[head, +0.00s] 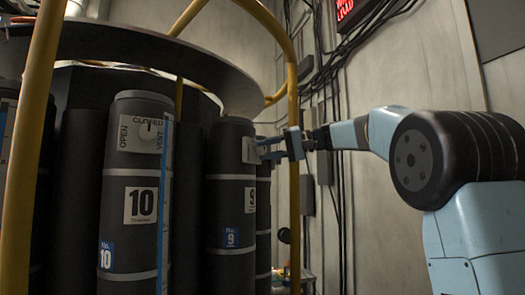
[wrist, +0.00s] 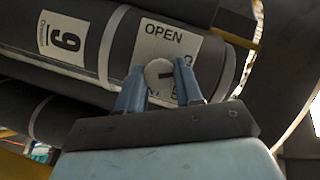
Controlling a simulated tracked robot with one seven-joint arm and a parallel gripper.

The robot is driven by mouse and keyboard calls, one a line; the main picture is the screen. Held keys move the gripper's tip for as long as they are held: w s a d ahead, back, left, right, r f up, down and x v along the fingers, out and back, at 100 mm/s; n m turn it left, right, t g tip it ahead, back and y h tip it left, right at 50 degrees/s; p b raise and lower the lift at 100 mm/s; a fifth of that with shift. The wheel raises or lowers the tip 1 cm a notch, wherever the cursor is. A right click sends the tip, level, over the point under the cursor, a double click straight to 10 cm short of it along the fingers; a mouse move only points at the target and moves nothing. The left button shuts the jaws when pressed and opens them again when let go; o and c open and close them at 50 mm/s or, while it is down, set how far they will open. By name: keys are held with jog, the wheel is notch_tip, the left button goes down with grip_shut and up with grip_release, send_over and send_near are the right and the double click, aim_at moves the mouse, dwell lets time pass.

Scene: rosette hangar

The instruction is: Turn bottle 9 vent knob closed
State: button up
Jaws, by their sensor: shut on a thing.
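Bottle 9 (head: 229,185) is a dark upright cylinder with pale bands, right of bottle 10 in the head view. In the wrist view, bottle 9 (wrist: 120,50) lies slanted across the picture. Its white vent plate (wrist: 163,40) reads OPEN above the knob; lettering to the right and below is mostly covered by my fingers. The round pale vent knob (wrist: 156,73) has a dark mark pointing right, towards a partly hidden letter. My gripper (head: 268,149) reaches in from the right and is shut on this knob, one blue finger on each side in the wrist view (wrist: 160,84).
Bottle 10 (head: 134,224) stands to the left with its own vent knob (head: 149,131). Yellow rails (head: 293,190) rise close beside the arm and bottles. A dark ring plate (head: 165,60) overhangs the bottles. Cables (head: 340,200) run down the wall behind.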

jog(key=m, duration=0.1)
jog(key=m+y, duration=0.1)
jog(key=shift+w+d+f+m, duration=0.1)
jog(key=shift+d+f+m, duration=0.1)
jog(key=shift+m, duration=0.2)
jog(key=shift+f+m+y, duration=0.1)
jog(key=shift+m+y, duration=0.3)
jog(key=shift+m, duration=0.4)
jog(key=shift+f+m, duration=0.1)
jog(key=shift+m, duration=0.2)
jog(key=o, duration=1)
jog(key=shift+o, duration=0.2)
jog(key=s+d, duration=0.1)
jog(key=d, duration=1.2)
jog(key=shift+s+d, duration=0.25)
jog(key=shift+d, duration=0.15)
jog(key=shift+a, duration=0.1)
